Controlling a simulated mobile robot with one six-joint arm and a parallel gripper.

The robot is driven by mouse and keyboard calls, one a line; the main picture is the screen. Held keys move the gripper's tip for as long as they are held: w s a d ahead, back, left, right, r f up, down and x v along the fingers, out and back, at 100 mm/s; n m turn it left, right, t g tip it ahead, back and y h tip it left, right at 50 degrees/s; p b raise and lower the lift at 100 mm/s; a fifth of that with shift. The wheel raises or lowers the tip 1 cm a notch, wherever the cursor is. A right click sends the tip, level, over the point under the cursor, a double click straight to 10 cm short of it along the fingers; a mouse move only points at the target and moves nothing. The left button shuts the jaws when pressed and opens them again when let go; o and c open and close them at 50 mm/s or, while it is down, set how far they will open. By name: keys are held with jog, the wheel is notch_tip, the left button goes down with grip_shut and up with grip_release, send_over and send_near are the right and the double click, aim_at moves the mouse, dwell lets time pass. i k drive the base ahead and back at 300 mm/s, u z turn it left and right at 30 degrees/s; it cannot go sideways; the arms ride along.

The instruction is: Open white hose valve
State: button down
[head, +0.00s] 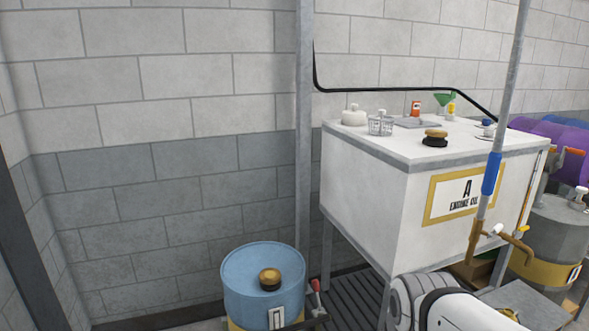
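A small white handle (497,229) sits on brass pipework (475,243) at the front right of the white tank (365,185) labelled "A Engine Oil". It looks like the white hose valve, but it is too small to tell whether it is open or shut. A yellow handle (523,228) is just to its right on the pipework. My white arm shows at the bottom right, in front of and below the tank and apart from the valve. My gripper is not in view.
A blue drum (262,285) stands at the lower middle, with a red-handled fitting (316,287) beside it. A grey drum (560,230) stands at the right. A vertical pole (508,110) rises before the tank. Jars and a green funnel (444,98) stand on the tank.

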aim_at(499, 227)
jog(key=u, duration=2.3)
jog(key=k, duration=1.2)
jog(key=z, duration=2.25)
